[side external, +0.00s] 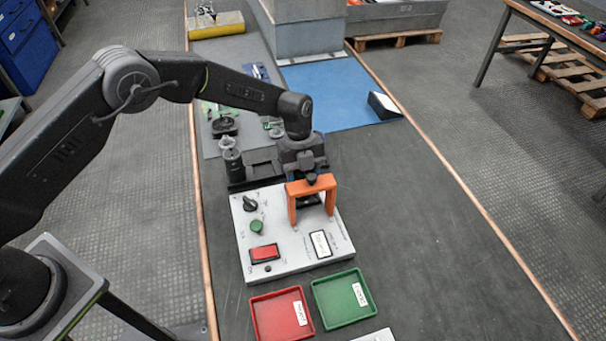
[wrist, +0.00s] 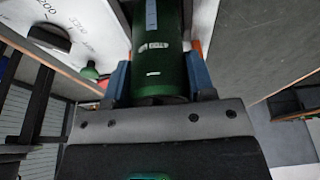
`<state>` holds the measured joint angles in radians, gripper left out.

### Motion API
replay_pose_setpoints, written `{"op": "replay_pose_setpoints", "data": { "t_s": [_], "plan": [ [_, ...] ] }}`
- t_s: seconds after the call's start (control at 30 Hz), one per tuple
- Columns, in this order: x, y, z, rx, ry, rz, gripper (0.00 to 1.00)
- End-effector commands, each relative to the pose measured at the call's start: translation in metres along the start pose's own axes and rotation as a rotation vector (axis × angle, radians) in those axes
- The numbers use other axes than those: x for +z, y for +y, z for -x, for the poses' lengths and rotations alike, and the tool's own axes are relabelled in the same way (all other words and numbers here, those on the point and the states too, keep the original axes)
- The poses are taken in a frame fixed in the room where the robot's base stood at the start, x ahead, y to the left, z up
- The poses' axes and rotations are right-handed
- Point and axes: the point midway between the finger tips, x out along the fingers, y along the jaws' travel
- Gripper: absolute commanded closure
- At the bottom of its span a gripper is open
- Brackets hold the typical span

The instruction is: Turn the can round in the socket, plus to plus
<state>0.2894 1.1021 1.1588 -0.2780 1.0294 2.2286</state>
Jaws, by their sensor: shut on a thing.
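The can (wrist: 158,70) is a dark green cylinder with small pale label marks, seen in the wrist view between the blue fingers. My gripper (wrist: 158,62) is shut on it, one finger on each side. In the side view my gripper (side external: 305,165) is low behind the orange bracket (side external: 311,187), over the rear right of the white panel (side external: 292,255). The can cannot be made out in the side view. The socket and the can's plus marks are not clearly visible, so I cannot tell how the can sits or faces.
The panel carries a black knob (side external: 250,203), a green button (side external: 257,227) and a red switch (side external: 264,253). A red tray (side external: 262,322) and a green tray (side external: 325,317) lie in front. Black fixtures (side external: 248,168) stand behind left. The bench to the right is clear.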

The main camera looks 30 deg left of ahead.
Motion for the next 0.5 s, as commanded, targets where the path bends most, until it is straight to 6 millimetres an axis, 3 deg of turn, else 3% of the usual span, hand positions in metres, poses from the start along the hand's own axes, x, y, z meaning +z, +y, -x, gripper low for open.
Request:
{"op": "replay_pose_setpoints", "data": {
  "t_s": [0.07, 0.1, 0.37, 0.5],
  "plan": [
    [0.0002, -0.0005, -0.0001, -0.002, 0.0, 0.0, 0.82],
    [0.0002, -0.0005, 0.0001, -0.002, 0.0, 0.0, 0.46],
    [0.0002, -0.0002, -0.0003, -0.001, 0.0, 0.0, 0.21],
    [0.0002, -0.0001, -0.0004, 0.0, 0.0, 0.0, 0.2]
  ]
}}
